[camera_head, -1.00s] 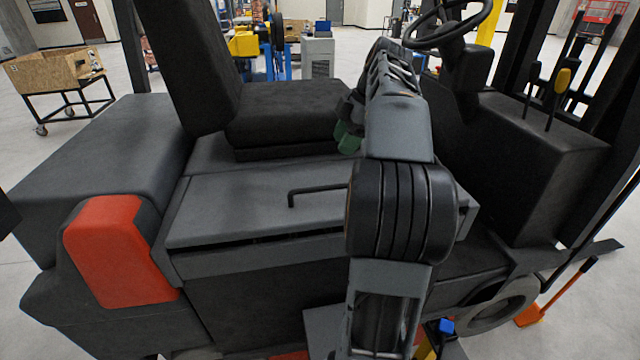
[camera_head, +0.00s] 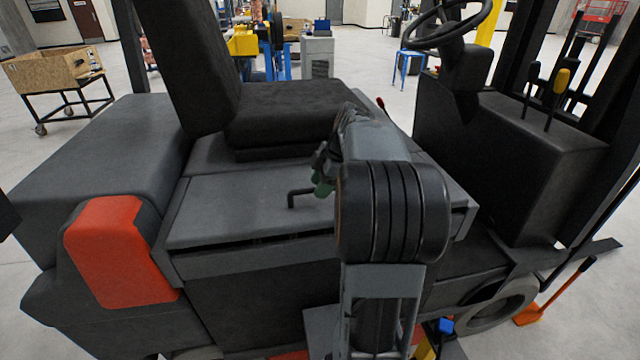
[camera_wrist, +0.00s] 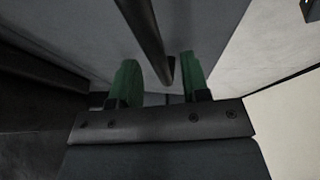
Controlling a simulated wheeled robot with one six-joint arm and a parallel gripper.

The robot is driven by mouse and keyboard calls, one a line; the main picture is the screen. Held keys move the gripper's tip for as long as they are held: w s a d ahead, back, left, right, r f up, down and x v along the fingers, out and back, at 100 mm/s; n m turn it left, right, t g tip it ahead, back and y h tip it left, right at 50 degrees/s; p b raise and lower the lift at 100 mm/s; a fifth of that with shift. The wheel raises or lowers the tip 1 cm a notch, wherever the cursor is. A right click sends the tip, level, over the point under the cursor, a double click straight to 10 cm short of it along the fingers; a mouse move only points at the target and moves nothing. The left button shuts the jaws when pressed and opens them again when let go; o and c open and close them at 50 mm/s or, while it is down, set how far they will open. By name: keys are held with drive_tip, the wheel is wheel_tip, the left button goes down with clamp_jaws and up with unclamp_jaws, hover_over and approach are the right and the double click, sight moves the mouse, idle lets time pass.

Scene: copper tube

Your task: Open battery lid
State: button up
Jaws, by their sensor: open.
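The battery lid (camera_head: 225,215) is a flat grey panel below the seat, and it lies closed. A dark bar handle (camera_head: 292,197) stands on its top near the middle. My gripper (camera_head: 322,180) has green fingertips and is close above the lid, at the handle's right part. In the wrist view my gripper (camera_wrist: 158,80) is open, with the handle (camera_wrist: 148,35) running between the two green fingers without a visible grip. My arm hides the right part of the lid and handle in the head view.
The black seat (camera_head: 285,112) stands just behind the lid. The steering wheel (camera_head: 448,22) and a black console (camera_head: 520,150) with levers are to the right. An orange-red panel (camera_head: 118,250) is at the left.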

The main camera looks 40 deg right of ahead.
drive_tip(key=shift+f, duration=0.1)
clamp_jaws()
idle(0.4)
